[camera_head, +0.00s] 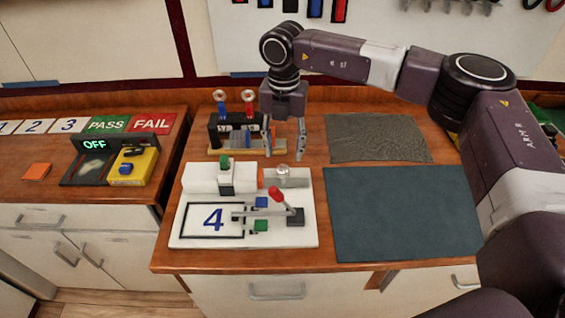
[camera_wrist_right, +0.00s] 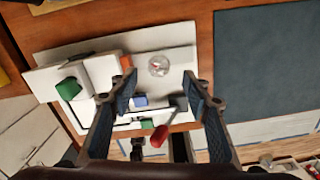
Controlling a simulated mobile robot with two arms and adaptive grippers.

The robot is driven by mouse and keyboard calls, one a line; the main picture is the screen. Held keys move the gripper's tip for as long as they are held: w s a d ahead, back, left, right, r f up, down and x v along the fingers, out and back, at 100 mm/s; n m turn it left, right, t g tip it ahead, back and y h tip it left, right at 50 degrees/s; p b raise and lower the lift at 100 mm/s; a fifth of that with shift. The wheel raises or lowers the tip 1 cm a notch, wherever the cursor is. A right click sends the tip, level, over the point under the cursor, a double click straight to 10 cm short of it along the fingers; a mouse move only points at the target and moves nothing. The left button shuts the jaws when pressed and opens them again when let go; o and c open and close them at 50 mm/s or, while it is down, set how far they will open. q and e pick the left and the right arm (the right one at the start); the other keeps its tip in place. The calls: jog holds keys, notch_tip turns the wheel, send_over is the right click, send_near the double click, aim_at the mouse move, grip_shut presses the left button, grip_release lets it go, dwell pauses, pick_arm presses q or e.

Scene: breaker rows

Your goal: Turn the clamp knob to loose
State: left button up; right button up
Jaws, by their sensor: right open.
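A small round pale knob (camera_head: 283,169), likely the clamp knob, sits on the grey block at the back right of a white fixture (camera_head: 180,239). In the right wrist view the knob (camera_wrist_right: 158,65) shows a small red mark on its face, which is too small to read. My right gripper (camera_head: 284,152) points down, open and empty, just above and behind the knob in the head view. In the right wrist view its fingers (camera_wrist_right: 160,85) stand to either side of the knob, apart from it. My left gripper is not in view.
The fixture carries a red-handled lever (camera_head: 275,194), a green-topped clamp block (camera_head: 225,163) and a card marked 4 (camera_head: 212,218). Behind stands a rack (camera_head: 222,134) with red and blue tools. A dark mat (camera_head: 400,210) and grey mat (camera_head: 375,138) lie clear at right.

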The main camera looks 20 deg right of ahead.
aim_at(283, 167)
notch_tip(283, 167, down, 6)
jog(key=shift+a+f+p, duration=0.1)
jog(key=shift+p, duration=0.65)
jog(key=shift+c, duration=0.4)
jog(key=c, duration=1.1)
